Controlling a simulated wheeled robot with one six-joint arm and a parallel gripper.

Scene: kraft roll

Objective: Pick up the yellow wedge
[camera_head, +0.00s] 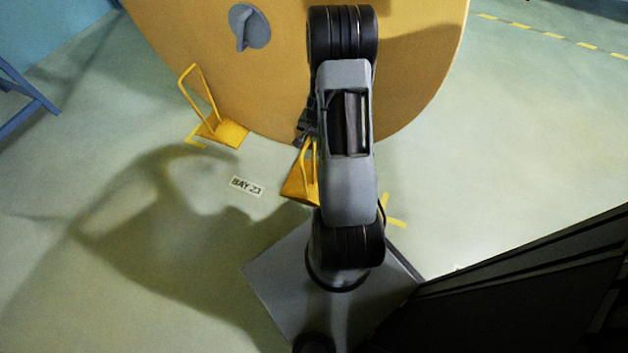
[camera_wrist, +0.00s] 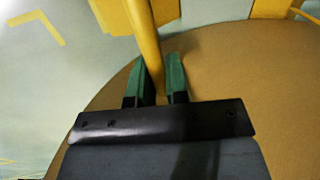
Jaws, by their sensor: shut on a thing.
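A yellow wedge (camera_head: 296,188) with an upright loop handle shows beside my arm in the head view, partly hidden behind it. In the wrist view its yellow handle bar (camera_wrist: 143,32) runs down between the green fingers of my gripper (camera_wrist: 159,78), which is shut on it. I cannot tell whether this wedge touches the floor. A second yellow wedge (camera_head: 224,133) with a loop handle stands on the floor to the left, by the lower edge of the big roll. In the head view my gripper is mostly hidden by the arm.
The large tan kraft roll (camera_head: 180,60), with a grey plug (camera_head: 248,27) on its face, fills the top middle. A "BAY 23" label (camera_head: 245,186) and yellow corner marks (camera_head: 395,222) are on the floor. A blue stand (camera_head: 25,100) is at far left. Floor at right is open.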

